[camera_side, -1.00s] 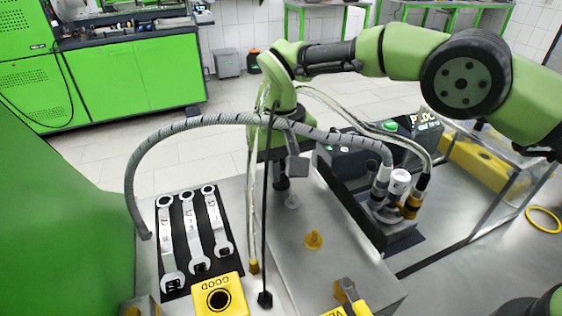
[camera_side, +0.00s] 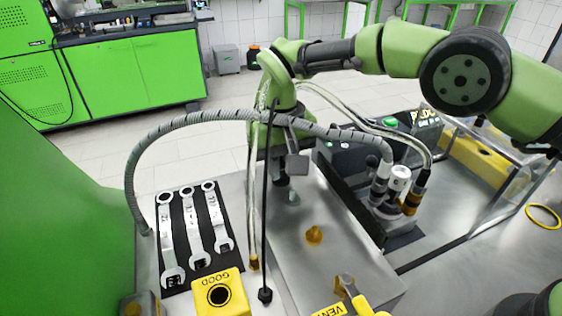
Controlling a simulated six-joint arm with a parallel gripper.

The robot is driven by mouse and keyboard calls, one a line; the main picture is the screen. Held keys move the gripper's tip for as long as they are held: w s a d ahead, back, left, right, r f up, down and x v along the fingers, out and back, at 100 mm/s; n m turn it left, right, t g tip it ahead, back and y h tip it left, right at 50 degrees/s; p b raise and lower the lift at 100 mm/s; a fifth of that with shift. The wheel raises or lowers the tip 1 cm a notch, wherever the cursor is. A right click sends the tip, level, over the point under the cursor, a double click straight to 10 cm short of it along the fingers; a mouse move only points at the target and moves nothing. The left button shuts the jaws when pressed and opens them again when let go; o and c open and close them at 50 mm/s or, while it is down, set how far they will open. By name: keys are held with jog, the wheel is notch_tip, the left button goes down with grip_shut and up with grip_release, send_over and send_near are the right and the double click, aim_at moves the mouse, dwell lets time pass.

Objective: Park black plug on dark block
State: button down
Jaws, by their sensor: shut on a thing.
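My gripper (camera_side: 282,186) points down over the steel box, close above a small pale fitting (camera_side: 293,198). It is shut on a small dark thing, probably the black plug; the fingers and the thing are too small and dark to separate clearly. A black cable hangs in front of my arm and ends in a small black piece (camera_side: 265,295) low in the view. A dark grey-brown block (camera_side: 151,302) with an orange part on it is cut off by the bottom edge at the left; I cannot tell whether it is the dark block named.
Yellow GOOD (camera_side: 236,289) and VENT (camera_side: 329,310) pieces are at the bottom. Wrenches lie on a black mat (camera_side: 178,213) at left. A grey hose (camera_side: 150,160) arches across to the pump fittings (camera_side: 398,182).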

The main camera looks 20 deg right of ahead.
jog(key=c, duration=1)
grip_release()
jog(key=shift+r, duration=3.5)
